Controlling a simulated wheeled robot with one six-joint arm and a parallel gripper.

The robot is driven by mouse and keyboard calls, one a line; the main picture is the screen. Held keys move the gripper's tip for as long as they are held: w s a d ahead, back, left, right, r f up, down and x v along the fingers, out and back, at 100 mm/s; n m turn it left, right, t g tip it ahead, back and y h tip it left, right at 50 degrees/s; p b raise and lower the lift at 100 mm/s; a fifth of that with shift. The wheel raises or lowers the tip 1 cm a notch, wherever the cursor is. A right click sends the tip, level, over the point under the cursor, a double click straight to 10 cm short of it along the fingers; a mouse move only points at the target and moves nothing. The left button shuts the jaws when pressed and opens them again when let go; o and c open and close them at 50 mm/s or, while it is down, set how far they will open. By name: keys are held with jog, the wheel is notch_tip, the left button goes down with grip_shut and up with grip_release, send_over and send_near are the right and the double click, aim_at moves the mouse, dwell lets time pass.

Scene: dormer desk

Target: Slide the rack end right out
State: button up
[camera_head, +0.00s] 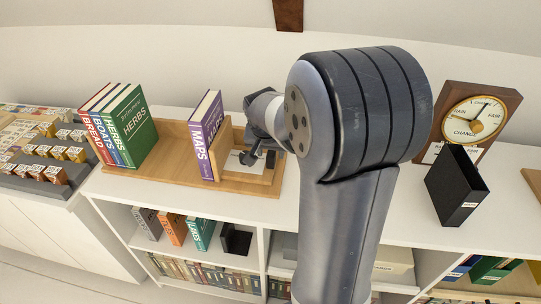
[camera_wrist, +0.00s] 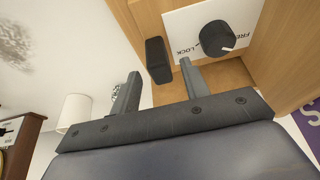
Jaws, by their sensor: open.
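The wooden book rack (camera_head: 174,146) lies on the white shelf top. Its sliding end (camera_head: 222,145) stands against the purple MAPS book. In the wrist view the rack end (camera_wrist: 150,18) carries a white plate (camera_wrist: 185,25) marked FREE and LOCK, with a black knob (camera_wrist: 216,38). The knob's white mark points toward the FREE side. A black block-shaped pull (camera_wrist: 158,60) sticks out beside the plate. My gripper (camera_wrist: 159,70) is open, its fingers on either side of the pull in the picture; I cannot tell whether they touch it. It also shows in the head view (camera_head: 259,158), partly hidden by my arm.
Books labelled BREAD, BOATS and HERBS (camera_head: 135,128) lean at the rack's left. MAPS (camera_head: 206,135) stands alone, with bare rack between. A clock-like dial (camera_head: 474,119) and a black file box (camera_head: 455,187) stand at the right. My arm hides part of the shelf top.

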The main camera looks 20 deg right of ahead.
aim_at(271, 154)
jog(key=shift+x, duration=1.65)
grip_shut()
